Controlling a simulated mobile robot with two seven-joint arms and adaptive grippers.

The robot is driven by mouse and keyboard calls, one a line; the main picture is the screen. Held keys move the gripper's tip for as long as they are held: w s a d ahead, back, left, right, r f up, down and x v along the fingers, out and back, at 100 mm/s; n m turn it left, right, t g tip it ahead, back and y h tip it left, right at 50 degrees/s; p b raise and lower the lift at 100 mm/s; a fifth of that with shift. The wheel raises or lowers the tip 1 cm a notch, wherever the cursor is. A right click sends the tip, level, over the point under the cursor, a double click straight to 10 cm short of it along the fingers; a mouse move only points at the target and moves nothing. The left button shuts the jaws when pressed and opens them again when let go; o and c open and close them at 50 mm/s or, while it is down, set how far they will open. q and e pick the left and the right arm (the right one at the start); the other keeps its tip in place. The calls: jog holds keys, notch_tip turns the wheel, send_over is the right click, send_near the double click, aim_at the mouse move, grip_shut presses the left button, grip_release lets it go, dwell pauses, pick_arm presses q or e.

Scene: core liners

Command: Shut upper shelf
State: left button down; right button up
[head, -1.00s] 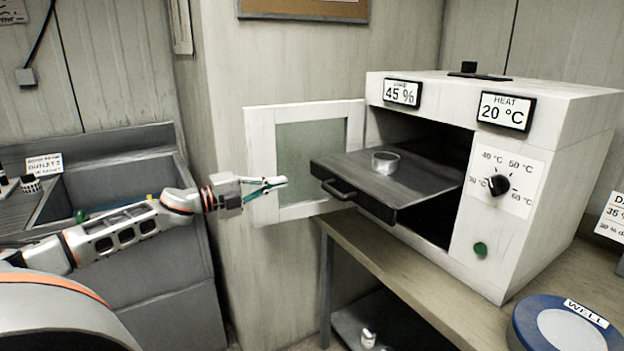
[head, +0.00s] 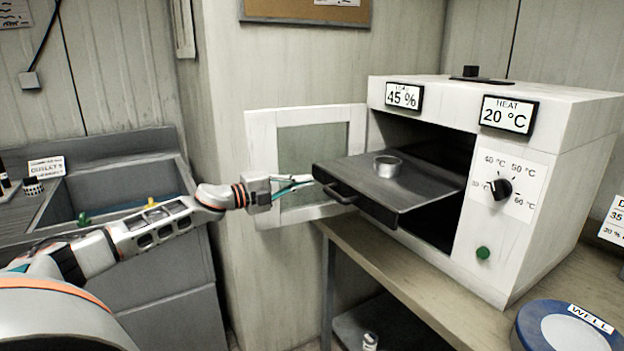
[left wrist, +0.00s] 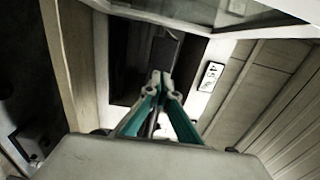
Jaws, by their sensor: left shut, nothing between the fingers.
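The upper shelf (head: 425,184) is a dark sliding tray, pulled well out of the open white oven (head: 565,165). A dark bar handle (head: 341,194) is on its front edge. A small metal dish (head: 387,166) stands upright on the tray. My left gripper (head: 311,180) is shut and empty, its tips close to the left front corner of the shelf. I cannot tell whether they touch it. In the left wrist view the shut fingers (left wrist: 160,80) point at a dark shape, too unclear to name. My right gripper is not in view.
The oven door (head: 255,165) stands open behind my left gripper. The oven sits on a wooden bench (head: 400,280) with a blue round WELL container (head: 535,335) at front right. A grey sink (head: 90,185) is at left.

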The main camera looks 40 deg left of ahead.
aim_at(322, 176)
pick_arm(q)
jog(key=shift+x, duration=1.45)
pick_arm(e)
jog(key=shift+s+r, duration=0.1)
pick_arm(q)
jog(key=shift+p, duration=0.3)
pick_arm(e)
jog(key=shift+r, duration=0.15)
